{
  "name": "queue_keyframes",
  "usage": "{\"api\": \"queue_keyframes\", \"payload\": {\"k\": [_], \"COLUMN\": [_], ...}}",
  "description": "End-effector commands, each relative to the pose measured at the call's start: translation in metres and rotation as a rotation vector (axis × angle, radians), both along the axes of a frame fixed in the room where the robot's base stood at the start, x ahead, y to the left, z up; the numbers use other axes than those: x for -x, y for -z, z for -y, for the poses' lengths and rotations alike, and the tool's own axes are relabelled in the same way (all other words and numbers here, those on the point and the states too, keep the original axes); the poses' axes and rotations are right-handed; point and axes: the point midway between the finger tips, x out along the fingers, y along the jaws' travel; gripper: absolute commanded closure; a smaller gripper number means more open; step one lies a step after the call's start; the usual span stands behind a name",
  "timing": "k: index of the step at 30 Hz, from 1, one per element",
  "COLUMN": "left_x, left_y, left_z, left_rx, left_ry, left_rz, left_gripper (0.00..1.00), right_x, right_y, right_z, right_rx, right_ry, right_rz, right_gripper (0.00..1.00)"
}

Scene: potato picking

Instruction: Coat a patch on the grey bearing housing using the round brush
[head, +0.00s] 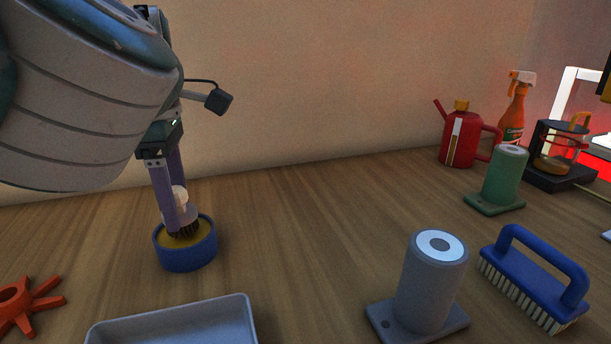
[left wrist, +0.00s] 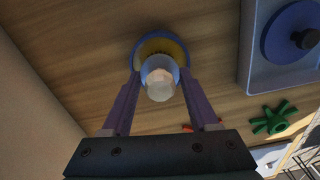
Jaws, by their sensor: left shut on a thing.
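The grey bearing housing (head: 429,283) stands upright on its square base at the front right of the table in the head view, with a pale ring on its top. My left gripper (head: 176,222) is shut on the round brush (head: 181,208), a pale handle with dark bristles. The bristles are down at the yellow-brown contents of a blue round pot (head: 186,256). In the left wrist view the brush (left wrist: 160,82) shows end-on between the fingers, with the pot (left wrist: 182,50) behind it. The bristle tips are hidden in that view. My right gripper is not in view.
A grey tray (head: 176,322) lies in front of the pot, and an orange spoked part (head: 22,304) at the left. A blue scrubbing brush (head: 535,279) is right of the housing. A green housing (head: 502,179), red can (head: 463,140) and spray bottle (head: 514,116) stand behind. The middle is clear.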

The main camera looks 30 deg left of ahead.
Motion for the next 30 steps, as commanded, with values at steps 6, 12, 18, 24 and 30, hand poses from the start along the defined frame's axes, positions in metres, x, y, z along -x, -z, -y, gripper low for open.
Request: {"api": "queue_keyframes", "payload": {"k": [6, 12, 18, 24, 30], "left_x": [-0.0001, -0.0001, 0.0000, 0.0000, 0.0000], "left_y": [-0.0006, -0.0005, 0.0006, 0.0031, 0.0055], "left_z": [0.0000, 0.0000, 0.0000, 0.0000, 0.0000], "left_rx": [0.000, 0.000, 0.000, 0.000, 0.001], "left_ry": [0.000, 0.000, 0.001, 0.001, 0.001], "left_rz": [0.000, 0.000, 0.000, 0.000, -0.001], "left_gripper": [0.84, 0.84, 0.84, 0.84, 0.84], "right_x": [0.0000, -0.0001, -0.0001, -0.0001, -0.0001], "right_y": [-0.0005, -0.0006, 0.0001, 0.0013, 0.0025], "right_z": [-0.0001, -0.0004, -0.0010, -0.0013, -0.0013], "right_rx": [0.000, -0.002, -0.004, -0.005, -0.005], "right_ry": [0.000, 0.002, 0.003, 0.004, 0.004], "right_rz": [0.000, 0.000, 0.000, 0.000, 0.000], "right_gripper": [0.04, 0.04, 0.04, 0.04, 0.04]}}
